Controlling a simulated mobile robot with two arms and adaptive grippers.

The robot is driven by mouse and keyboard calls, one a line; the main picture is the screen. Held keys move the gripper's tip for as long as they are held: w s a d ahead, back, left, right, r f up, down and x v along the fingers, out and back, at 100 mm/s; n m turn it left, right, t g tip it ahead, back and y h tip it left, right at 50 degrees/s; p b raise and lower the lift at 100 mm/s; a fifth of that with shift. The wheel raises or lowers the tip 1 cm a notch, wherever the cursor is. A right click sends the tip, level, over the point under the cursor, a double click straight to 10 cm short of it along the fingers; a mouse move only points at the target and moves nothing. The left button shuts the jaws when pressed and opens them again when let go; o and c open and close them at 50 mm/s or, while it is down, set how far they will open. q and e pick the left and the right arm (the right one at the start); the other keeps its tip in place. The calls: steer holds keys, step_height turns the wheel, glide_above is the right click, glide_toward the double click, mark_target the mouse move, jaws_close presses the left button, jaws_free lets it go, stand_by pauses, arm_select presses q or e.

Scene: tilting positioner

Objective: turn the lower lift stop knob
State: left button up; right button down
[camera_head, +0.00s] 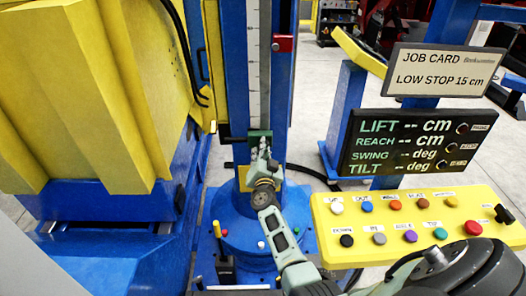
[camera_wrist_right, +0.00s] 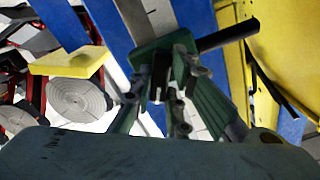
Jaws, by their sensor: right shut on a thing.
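A dark green stop block (camera_head: 260,134) sits low on the blue column, over the pale scale strip (camera_head: 257,60). My right gripper (camera_head: 258,158) is at this block, its fingers reaching up to the block's front. In the right wrist view the fingers (camera_wrist_right: 166,88) are close together on a small dark knob, mostly hidden between them. The green block (camera_wrist_right: 160,48) is right behind them, and a black rod (camera_wrist_right: 226,37) sticks out beside it. A red stop (camera_head: 283,43) sits higher on the column. My left gripper is not in view.
A yellow button panel (camera_head: 335,240) and a dark display (camera_head: 400,146) with dashes for values stand at the right. The job card (camera_head: 443,72) reads LOW STOP 15 cm. A large yellow body (camera_head: 85,90) fills the left side.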

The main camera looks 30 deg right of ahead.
stand_by(0.5)
steer(key=c, duration=1.7)
jaws_free()
